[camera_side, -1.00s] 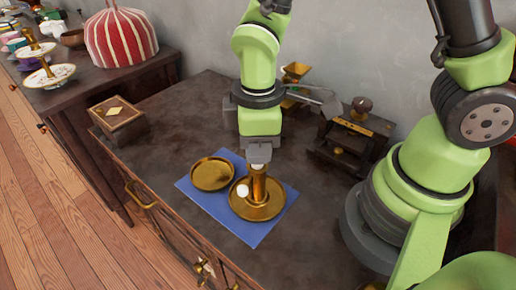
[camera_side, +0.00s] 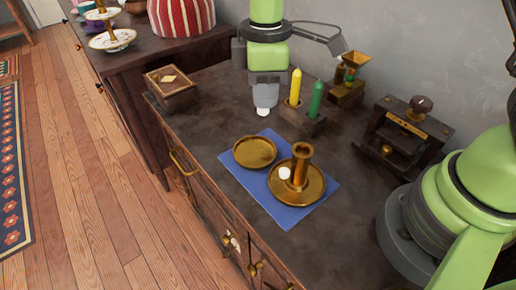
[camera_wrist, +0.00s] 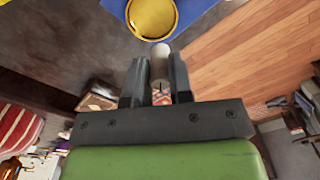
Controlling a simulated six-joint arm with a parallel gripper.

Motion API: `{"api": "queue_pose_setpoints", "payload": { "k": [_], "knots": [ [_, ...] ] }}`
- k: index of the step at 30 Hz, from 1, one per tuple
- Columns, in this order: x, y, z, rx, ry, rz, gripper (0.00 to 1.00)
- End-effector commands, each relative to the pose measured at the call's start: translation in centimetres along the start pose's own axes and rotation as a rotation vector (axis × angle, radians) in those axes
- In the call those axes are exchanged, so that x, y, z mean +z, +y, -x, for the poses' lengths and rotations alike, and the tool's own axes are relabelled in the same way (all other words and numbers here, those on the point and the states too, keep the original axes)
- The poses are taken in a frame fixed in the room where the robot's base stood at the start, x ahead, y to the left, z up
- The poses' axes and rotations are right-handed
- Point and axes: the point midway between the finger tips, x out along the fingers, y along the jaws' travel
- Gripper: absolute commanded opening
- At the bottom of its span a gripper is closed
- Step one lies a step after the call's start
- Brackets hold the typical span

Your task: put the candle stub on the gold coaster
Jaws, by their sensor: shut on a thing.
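My gripper (camera_side: 264,98) is shut on a pale candle stub and holds it above the dark cabinet top. Only the stub's white lower end (camera_side: 263,112) shows below the fingers in the side view. In the wrist view the stub (camera_wrist: 160,56) sticks out between the two fingertips (camera_wrist: 159,72). The round gold coaster (camera_side: 255,152) lies empty on a blue cloth (camera_side: 284,215). It also shows at the top of the wrist view (camera_wrist: 152,17), just beyond the stub's end. The stub appears clear of the coaster.
A brass candlestick (camera_side: 302,160) with a wide dish stands right of the coaster, with a white round spot at its side. A yellow candle (camera_side: 295,86) and a green candle (camera_side: 316,99) stand in a wooden block behind. A wooden box (camera_side: 170,87) sits at left.

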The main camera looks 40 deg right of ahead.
Motion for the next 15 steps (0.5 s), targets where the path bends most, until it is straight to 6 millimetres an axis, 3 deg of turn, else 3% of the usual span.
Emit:
{"api": "queue_pose_setpoints", "payload": {
  "k": [6,15],
  "knots": [
    [-1.4,1.7,-2.6,-0.001,-0.001,0.066,0.0],
    [-1.4,1.8,-7.7,-0.002,-0.002,0.072,0.0]
  ]
}}
